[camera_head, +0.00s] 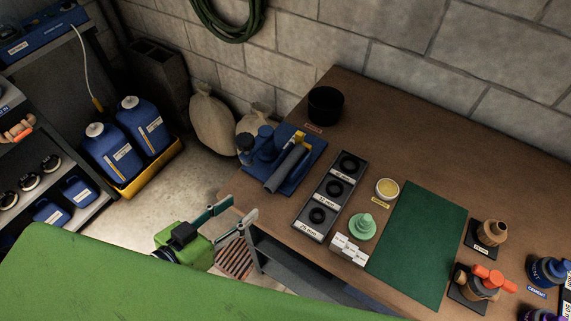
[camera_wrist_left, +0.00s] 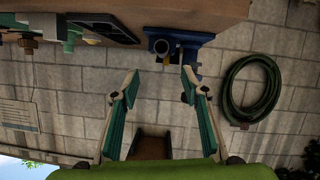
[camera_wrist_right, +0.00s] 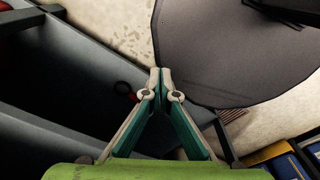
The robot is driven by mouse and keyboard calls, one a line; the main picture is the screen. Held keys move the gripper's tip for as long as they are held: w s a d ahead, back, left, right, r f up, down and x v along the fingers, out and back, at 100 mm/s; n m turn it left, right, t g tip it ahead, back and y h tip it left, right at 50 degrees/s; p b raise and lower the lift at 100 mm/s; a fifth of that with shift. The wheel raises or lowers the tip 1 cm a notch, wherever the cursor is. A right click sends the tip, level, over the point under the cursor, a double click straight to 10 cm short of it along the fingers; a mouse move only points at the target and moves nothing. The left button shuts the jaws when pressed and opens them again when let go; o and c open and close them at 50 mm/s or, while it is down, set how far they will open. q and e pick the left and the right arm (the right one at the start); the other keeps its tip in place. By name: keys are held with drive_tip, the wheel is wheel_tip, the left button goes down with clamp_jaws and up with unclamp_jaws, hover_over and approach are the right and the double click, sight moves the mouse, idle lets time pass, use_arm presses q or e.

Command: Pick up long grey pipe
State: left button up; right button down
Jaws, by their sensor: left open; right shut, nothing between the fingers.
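The long grey pipe (camera_head: 285,168) lies in a blue holder (camera_head: 298,178) near the left end of the brown workbench. A round open end, probably the pipe's (camera_wrist_left: 161,46), faces the left wrist view at the table edge. My left gripper (camera_head: 238,208) is open and empty, off the bench's left edge, below and left of the pipe. It also shows in the left wrist view (camera_wrist_left: 160,76), its fingers spread below the round end. My right gripper (camera_wrist_right: 160,72) is shut and empty over a dark grey shelf or bin; the head view does not show it.
On the workbench (camera_head: 400,130), a black tray with rings (camera_head: 329,196) and a green mat (camera_head: 419,240) lie right of the pipe. A black cup (camera_head: 325,105) stands behind it. Blue jugs (camera_head: 126,152) stand at left. A coiled hose (camera_wrist_left: 252,88) hangs on the wall.

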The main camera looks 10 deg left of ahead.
sight(267, 188)
use_arm(q)
drive_tip(key=p+x, duration=0.1)
drive_tip(key=x, duration=0.5)
drive_tip(key=shift+w+f, duration=0.15)
drive_tip(key=shift+w, duration=0.25)
drive_tip(key=shift+w+d+f, duration=0.25)
drive_tip(key=shift+w, duration=0.1)
drive_tip(key=shift+w+d+f+p, duration=0.1)
drive_tip(key=shift+w+p, duration=0.2)
drive_tip(key=shift+w, duration=0.15)
drive_tip(key=p+x, duration=0.1)
drive_tip(key=x, duration=0.2)
drive_tip(key=shift+w+f, duration=0.1)
drive_tip(key=shift+w, duration=0.05)
drive_tip(key=shift+w+d+f, duration=0.2)
drive_tip(key=shift+w+f, duration=0.1)
drive_tip(key=shift+w, duration=0.1)
clamp_jaws()
use_arm(e)
drive_tip(key=r, duration=0.2)
drive_tip(key=w, duration=0.1)
drive_tip(key=shift+d+r, duration=0.35)
drive_tip(key=shift+r, duration=0.05)
